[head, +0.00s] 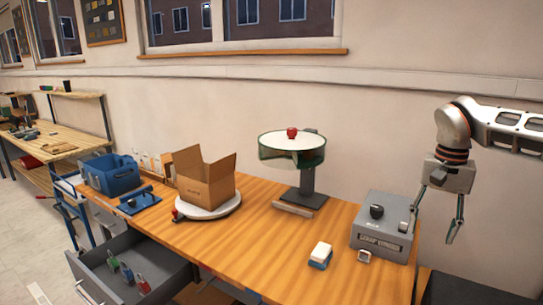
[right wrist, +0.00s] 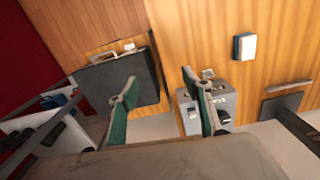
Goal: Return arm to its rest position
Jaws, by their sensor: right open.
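My right arm comes in from the right edge of the head view. Its gripper (head: 437,220) hangs downward at the right end of the workbench, fingers spread apart with nothing between them. In the right wrist view the two green-padded fingers (right wrist: 160,100) are apart and empty. The grey box with a black knob (head: 383,228) stands on the bench just left of the gripper; it also shows behind a finger in the right wrist view (right wrist: 221,98). My left gripper is not in view.
The wooden workbench (head: 260,242) holds a cardboard box (head: 207,190) on a round white turntable (head: 228,208), a round-topped stand (head: 292,145) with a red knob, a blue bin (head: 110,172) and a small white-and-blue block (head: 320,254). An open drawer (head: 165,262) juts out at front left.

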